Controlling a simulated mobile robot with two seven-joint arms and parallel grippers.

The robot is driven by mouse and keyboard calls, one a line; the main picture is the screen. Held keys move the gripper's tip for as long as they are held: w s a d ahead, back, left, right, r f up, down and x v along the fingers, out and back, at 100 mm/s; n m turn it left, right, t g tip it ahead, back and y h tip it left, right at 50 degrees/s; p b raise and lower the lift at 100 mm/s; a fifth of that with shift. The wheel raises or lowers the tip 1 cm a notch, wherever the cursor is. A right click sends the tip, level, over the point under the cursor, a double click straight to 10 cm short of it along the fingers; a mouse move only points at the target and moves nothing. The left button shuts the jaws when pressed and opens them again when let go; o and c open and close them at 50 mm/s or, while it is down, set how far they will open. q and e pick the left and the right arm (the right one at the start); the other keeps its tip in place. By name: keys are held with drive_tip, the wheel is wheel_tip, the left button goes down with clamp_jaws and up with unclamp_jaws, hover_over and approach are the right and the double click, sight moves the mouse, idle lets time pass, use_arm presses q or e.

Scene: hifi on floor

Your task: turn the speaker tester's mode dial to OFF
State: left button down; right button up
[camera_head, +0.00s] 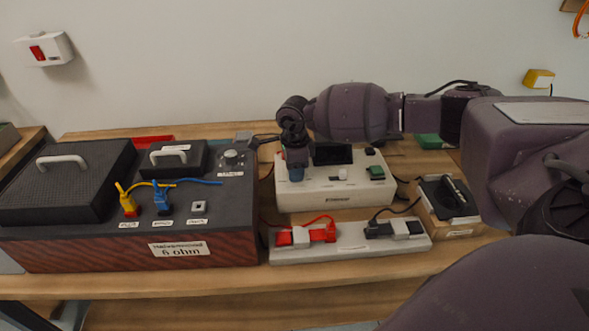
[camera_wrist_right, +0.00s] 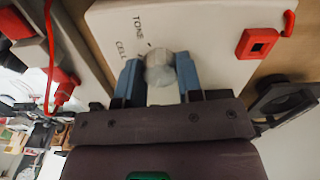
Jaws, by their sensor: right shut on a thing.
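The speaker tester is a white box (camera_head: 330,197) with a dark screen (camera_head: 333,154), standing near the middle of the wooden bench. My right gripper (camera_head: 297,173) reaches down onto the left part of its top panel. In the right wrist view, the blue fingers of my right gripper (camera_wrist_right: 159,80) are shut on the pale round mode dial (camera_wrist_right: 160,68), one on each side. The words TONE and CELL show on the panel beside the dial. I cannot read which mode it points to, and no OFF mark shows. In the head view the gripper hides the dial. My left gripper is not in view.
A white power strip (camera_head: 350,249) with red and black plugs lies in front. A small black device (camera_head: 448,197) sits at the right. A red square part (camera_wrist_right: 257,43) shows in the right wrist view.

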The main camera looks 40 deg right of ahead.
drive_tip(key=shift+r, duration=0.15)
drive_tip(key=o, duration=0.9)
drive_tip(key=shift+r, duration=0.45)
wheel_tip(320, 180, up, 8)
drive_tip(key=shift+r+p, duration=0.15)
drive_tip(key=shift+p, duration=0.35)
drive_tip(key=shift+r, duration=0.75)
drive_tip(key=shift+s+f, duration=0.1)
